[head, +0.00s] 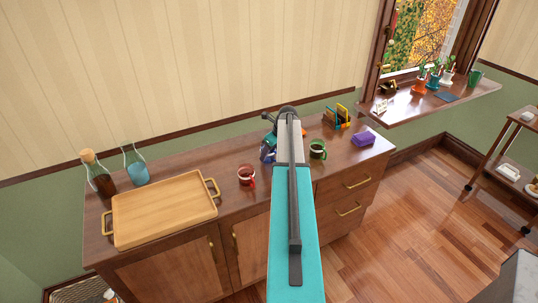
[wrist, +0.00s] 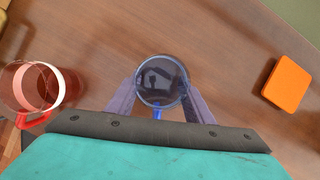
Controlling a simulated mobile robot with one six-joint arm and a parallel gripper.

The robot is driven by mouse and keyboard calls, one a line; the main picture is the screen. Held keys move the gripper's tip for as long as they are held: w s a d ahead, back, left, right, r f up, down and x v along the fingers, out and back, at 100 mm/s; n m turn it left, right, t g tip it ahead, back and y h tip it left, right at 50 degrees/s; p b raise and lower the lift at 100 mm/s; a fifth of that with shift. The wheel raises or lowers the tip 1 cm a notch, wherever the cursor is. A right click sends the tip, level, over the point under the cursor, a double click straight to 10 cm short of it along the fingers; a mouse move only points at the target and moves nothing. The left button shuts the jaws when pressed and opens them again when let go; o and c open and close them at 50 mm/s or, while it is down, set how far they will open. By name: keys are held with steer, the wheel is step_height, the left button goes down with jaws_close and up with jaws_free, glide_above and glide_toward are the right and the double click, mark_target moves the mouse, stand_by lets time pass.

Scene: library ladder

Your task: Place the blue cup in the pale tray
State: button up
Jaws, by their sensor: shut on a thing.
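The blue cup (wrist: 160,80) is seen from above in the wrist view, between the two fingers of my gripper (wrist: 160,92), which is shut on it. Its blue handle points back toward my wrist. In the head view the blue cup (head: 267,151) shows only in part beside my arm, which hides most of my gripper. I cannot tell whether the cup touches the cabinet top. The pale tray (head: 165,208), wooden with brass handles, lies empty on the left part of the cabinet top, well left of the cup.
A red cup (head: 246,176) stands between the tray and my gripper; it also shows in the wrist view (wrist: 38,86). An orange block (wrist: 287,83) lies nearby. Bottles (head: 135,166) stand behind the tray.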

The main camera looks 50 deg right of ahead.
steer(key=shift+r, duration=0.15)
steer(key=shift+r+b, duration=0.8)
steer(key=shift+r, duration=0.7)
steer(key=s+a+b, duration=0.1)
steer(key=s+a, duration=0.2)
steer(key=s+a+r+b, duration=0.1)
steer(key=s+a, duration=0.3)
steer(key=s+a+b, duration=0.1)
steer(key=s+a, duration=0.3)
steer(key=shift+s+r+b, duration=0.25)
steer(key=shift+r+b, duration=0.1)
steer(key=shift+s, duration=0.1)
